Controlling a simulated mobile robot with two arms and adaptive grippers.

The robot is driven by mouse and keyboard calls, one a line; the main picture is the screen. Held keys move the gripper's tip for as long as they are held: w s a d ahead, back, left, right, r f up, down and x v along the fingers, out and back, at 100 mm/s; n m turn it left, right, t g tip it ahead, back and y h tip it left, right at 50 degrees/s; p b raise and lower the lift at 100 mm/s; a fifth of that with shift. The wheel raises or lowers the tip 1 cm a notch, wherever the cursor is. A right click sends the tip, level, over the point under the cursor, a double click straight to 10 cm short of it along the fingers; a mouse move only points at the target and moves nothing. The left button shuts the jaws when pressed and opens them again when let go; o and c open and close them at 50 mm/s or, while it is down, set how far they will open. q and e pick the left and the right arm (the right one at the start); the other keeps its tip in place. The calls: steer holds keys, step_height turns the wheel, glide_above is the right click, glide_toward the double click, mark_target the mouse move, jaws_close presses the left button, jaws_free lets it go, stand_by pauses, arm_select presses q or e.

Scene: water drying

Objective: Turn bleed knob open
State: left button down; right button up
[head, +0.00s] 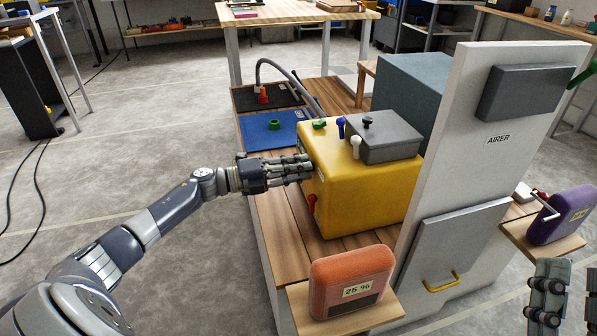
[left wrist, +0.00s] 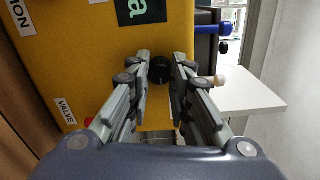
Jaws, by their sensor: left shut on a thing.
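A yellow unit (head: 365,190) stands on the wooden bench. In the left wrist view, a black round knob (left wrist: 160,72) sticks out from its yellow face (left wrist: 90,55). My left gripper (head: 311,168) reaches that face from the left. Its two fingers (left wrist: 161,58) are shut on the knob, one on each side. In the head view the hand hides the knob. No bleed label is readable. A red part (head: 312,203) sits lower on the same face. My right gripper (head: 545,295) is at the lower right, partly cut off; its jaw state is unclear.
A grey box (head: 383,142) with blue, white and black knobs tops the unit. An orange block (head: 352,280) reading 25 % stands in front. The white AIRER panel (head: 455,170) rises at right. Blue (head: 275,138) and black mats lie behind.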

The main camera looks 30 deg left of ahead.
arm_select(q)
steer(key=shift+s+d+f+m, duration=0.1)
steer(key=shift+m, duration=0.6)
arm_select(e)
steer(key=shift+s+d+r+t+y, duration=0.15)
steer(key=shift+s+r+t+y, duration=0.35)
steer(key=shift+s+r+t, duration=0.5)
steer(key=shift+s+r, duration=0.1)
steer(key=shift+s, duration=0.05)
arm_select(q)
steer(key=c, duration=1.4)
jaws_free()
steer(key=v, duration=1.2)
